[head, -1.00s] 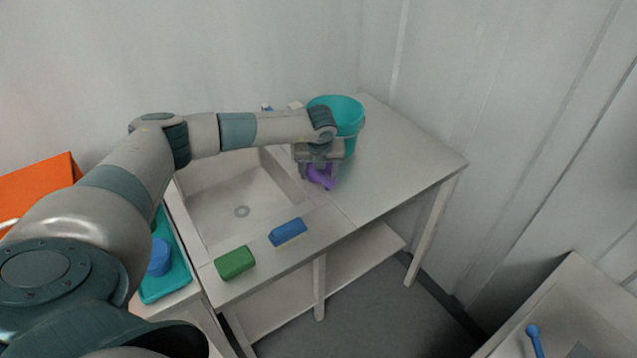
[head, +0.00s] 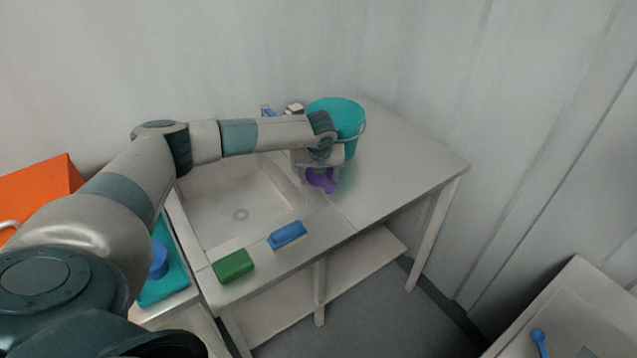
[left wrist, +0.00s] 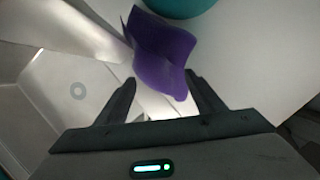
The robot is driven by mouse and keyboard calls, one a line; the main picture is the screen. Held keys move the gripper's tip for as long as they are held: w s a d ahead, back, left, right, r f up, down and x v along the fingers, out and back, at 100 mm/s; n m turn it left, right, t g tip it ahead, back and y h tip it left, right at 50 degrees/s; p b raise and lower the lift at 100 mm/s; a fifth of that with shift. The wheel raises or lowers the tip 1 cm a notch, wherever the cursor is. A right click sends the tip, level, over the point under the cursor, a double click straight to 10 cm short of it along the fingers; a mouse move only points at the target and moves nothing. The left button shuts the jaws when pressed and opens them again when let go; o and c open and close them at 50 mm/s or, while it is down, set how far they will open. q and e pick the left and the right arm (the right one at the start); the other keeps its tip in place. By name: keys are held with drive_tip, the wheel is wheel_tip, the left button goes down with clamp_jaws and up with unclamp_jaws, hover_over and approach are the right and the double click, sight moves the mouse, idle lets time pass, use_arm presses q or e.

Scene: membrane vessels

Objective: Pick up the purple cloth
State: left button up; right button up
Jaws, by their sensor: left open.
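The purple cloth (head: 321,180) lies crumpled on the counter just right of the sink, in front of the teal bucket. My left gripper (head: 318,178) is over it, pointing down, and hides part of it in the head view. In the left wrist view the cloth (left wrist: 163,55) shows as a folded purple piece. The two dark fingers of my left gripper (left wrist: 160,85) are apart, and the near end of the cloth is at the gap between their tips. Whether the fingers touch it I cannot tell. My right gripper is not in view.
The teal bucket (head: 342,119) stands close behind the cloth. The sink basin (head: 225,205) is to the left. A blue sponge (head: 287,235) and a green sponge (head: 233,266) lie along the front edge. The counter's right part (head: 410,165) is clear.

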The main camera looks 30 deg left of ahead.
use_arm(q)
drive_tip(key=shift+f, duration=0.1)
clamp_jaws()
idle(0.4)
wheel_tip(320, 180, up, 12)
drive_tip(key=p, duration=0.5)
